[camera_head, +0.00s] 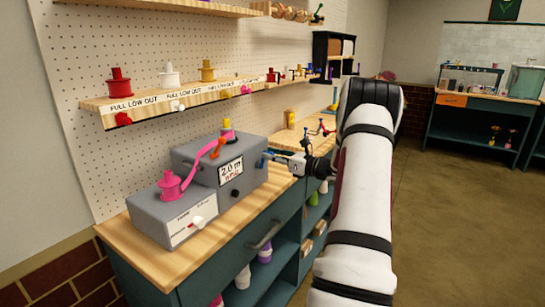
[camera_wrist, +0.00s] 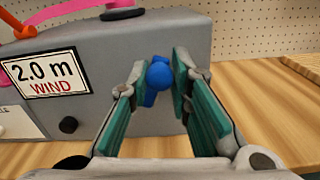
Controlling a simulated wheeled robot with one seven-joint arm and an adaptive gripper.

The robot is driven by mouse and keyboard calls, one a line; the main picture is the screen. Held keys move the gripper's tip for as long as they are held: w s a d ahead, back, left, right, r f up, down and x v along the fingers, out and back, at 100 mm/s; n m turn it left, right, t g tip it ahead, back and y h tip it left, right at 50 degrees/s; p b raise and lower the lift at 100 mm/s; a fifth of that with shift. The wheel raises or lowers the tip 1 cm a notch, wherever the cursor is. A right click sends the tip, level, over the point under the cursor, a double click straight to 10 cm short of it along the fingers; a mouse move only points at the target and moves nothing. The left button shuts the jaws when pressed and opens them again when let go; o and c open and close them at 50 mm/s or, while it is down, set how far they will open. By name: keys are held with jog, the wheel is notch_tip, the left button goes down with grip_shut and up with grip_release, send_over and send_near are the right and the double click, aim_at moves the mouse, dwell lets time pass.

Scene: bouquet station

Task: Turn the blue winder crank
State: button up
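The grey winder box (camera_head: 205,168) sits on the wooden bench, with a "2.0 m WIND" label on its front; the box (camera_wrist: 190,35) fills the upper left of the wrist view. The blue crank (camera_head: 262,162) sticks out at the box's right end. In the wrist view its round blue knob (camera_wrist: 159,74) sits between my green-padded fingertips, with a blue part below it. The crank's shaft is mostly hidden.
A pink ribbon (camera_head: 196,160) runs from a pink spool (camera_head: 171,186) on the lower grey box to the winder. A shelf (camera_head: 170,100) with several spools hangs above. Small coloured items (camera_head: 321,129) stand on the bench behind my gripper. Floor (camera_head: 455,210) to the right is clear.

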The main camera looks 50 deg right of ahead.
jog(key=o, duration=0.3)
jog(key=shift+w+a, duration=0.1)
jog(key=shift+w, duration=0.15)
jog(key=shift+o, duration=0.2)
jog(key=shift+s, duration=0.2)
jog(key=s+d, duration=0.1)
jog(key=s, duration=1)
jog(key=shift+s, duration=0.4)
